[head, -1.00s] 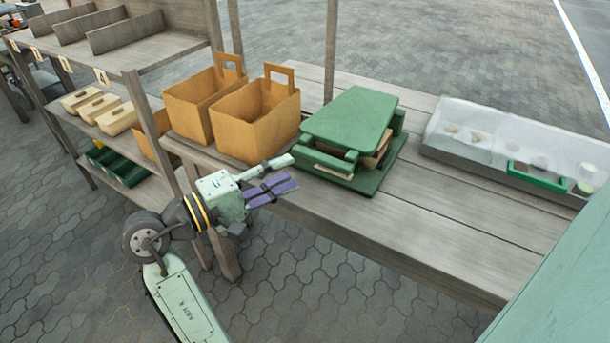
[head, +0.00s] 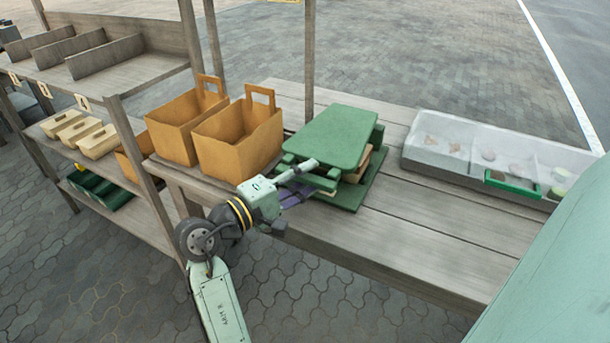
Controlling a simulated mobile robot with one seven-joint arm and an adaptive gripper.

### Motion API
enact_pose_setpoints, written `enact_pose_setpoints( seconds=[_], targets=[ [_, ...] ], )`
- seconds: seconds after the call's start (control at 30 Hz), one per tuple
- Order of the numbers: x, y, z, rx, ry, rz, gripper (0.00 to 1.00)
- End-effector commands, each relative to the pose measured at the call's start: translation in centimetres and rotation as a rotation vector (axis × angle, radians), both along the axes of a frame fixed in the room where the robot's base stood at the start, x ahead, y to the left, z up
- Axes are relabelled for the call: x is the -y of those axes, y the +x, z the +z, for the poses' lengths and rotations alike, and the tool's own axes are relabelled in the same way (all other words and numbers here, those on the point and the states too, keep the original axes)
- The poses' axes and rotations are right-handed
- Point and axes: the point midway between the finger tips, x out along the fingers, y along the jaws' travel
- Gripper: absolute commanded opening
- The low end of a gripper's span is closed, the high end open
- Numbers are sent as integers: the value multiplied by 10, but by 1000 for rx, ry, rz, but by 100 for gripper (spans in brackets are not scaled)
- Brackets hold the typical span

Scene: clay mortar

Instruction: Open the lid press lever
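The lid press (head: 336,134) is a green device on the wooden table, with a flat green top plate, a green base and tan layers between them. A green bar (head: 318,181) sticks out at its front left, partly hidden by my gripper; I cannot tell if it is the lever. My gripper (head: 298,184) is at the press's front left edge, with one pale green finger above and a purple part below. The fingers look spread, with the green bar near or between them. Whether they touch it cannot be told.
Two orange-brown bags (head: 238,137) with handles stand left of the press. A clear-covered case (head: 440,152) with a green-framed part lies at the right. A shelf unit (head: 110,62) with cream bins (head: 98,140) stands at the left. The table front right of the press (head: 430,235) is bare.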

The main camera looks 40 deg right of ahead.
Motion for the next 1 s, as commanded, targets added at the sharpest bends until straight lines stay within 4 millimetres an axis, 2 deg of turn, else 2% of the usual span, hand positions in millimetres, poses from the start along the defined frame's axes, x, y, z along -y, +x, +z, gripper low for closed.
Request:
enact_pose_setpoints(
  seconds=[0.2,0.7,1.0],
  targets=[
    [0,0,0,0,0,0,32],
    [0,0,0,0,0,0,0],
    [0,0,0,0,0,0,0]
  ],
)
